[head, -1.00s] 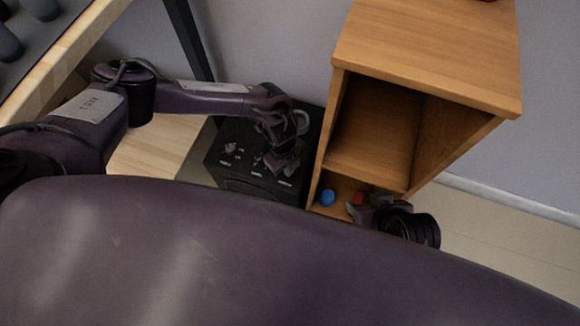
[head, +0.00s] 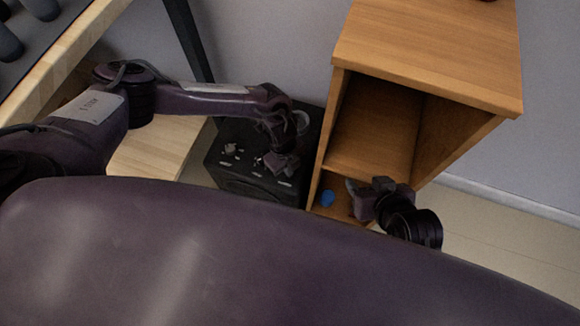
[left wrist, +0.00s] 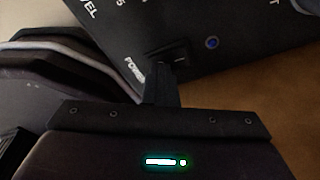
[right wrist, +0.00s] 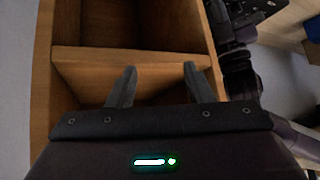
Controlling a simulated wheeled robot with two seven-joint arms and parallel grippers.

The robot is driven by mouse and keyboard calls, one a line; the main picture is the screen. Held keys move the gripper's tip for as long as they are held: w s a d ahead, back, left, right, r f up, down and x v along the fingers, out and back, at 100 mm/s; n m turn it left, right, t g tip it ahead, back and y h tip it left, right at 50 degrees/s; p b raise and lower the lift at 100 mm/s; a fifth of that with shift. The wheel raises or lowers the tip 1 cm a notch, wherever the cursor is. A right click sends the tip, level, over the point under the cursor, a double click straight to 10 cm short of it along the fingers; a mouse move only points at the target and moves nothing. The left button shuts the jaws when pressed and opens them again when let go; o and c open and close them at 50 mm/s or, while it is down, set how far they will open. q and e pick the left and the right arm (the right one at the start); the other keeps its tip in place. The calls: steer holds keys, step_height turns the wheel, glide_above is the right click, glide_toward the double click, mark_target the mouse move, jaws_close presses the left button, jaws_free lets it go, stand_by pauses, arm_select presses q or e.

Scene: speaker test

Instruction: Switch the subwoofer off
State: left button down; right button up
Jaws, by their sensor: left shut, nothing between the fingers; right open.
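The subwoofer (head: 235,175) is a black box on the floor between the wooden stand and the wooden cabinet. In the left wrist view its panel (left wrist: 130,30) carries a black rocker switch (left wrist: 180,56) beside the word POWER and a small blue light (left wrist: 211,42). My left gripper (head: 285,170) is shut and empty over the panel. Its fingertips (left wrist: 162,68) are at the switch, overlapping its left end; I cannot tell whether they press it. My right gripper (head: 357,196) is open and empty at the cabinet's lower opening; both fingers (right wrist: 156,78) show in the right wrist view.
The wooden cabinet (head: 430,50) stands close to the right of the subwoofer, with open compartments. Floor is free at the right.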

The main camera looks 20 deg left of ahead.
arm_select(q)
steer(key=shift+a+f, duration=0.1)
arm_select(e)
steer(key=shift+w+a+r, duration=0.1)
steer(key=shift+w+r, duration=0.15)
steer(key=shift+r, duration=0.05)
arm_select(q)
steer(key=shift+r, duration=0.2)
arm_select(e)
steer(key=shift+s, duration=0.1)
arm_select(q)
steer(key=shift+r+p, duration=0.4)
steer(key=shift+p, duration=0.2)
steer(key=shift+r+p, duration=0.65)
steer(key=shift+r, duration=0.05)
step_height(320, 180, up, 3)
steer(key=p, duration=0.2)
steer(key=shift+f+p, duration=0.15)
steer(key=shift+p, duration=0.2)
steer(key=shift+r+p, duration=0.85)
steer(key=shift+r, duration=0.05)
arm_select(e)
steer(key=s+d+f+m+g+h, duration=0.1)
steer(key=s+d+g+h, duration=0.2)
steer(key=s+d+g, duration=0.3)
steer(key=shift+s+d+f, duration=0.15)
steer(key=shift+d, duration=1)
